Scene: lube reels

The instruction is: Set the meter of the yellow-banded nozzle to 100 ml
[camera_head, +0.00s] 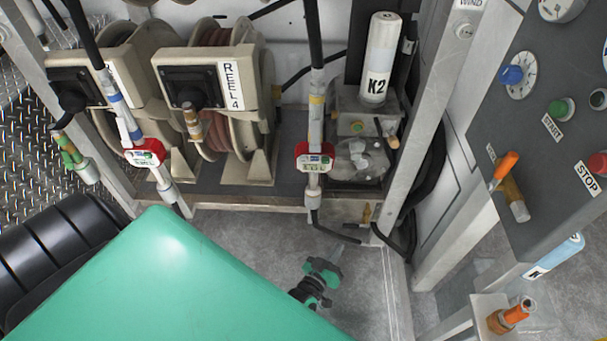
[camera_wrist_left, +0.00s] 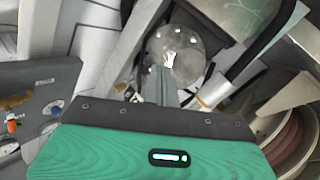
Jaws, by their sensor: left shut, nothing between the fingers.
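The yellow-banded nozzle (camera_head: 316,112) hangs upright in the middle of the head view, in front of the rack. Its red meter (camera_head: 314,157) faces me with a small display; the digits are too small to read. My left gripper (camera_head: 339,247) is below and slightly right of the meter, apart from it, with its fingers together and empty. In the left wrist view its grey fingers (camera_wrist_left: 160,86) are also closed, with nothing held. I cannot make out the meter in the left wrist view. My right gripper is not in view.
A blue-banded nozzle (camera_head: 130,125) with another red meter (camera_head: 143,152) hangs to the left, beside reel 4 (camera_head: 210,90). The K2 cylinder (camera_head: 380,60) stands right of the yellow-banded nozzle. A metal post and a control panel (camera_head: 530,130) bound the right side. Floor below the rack is open.

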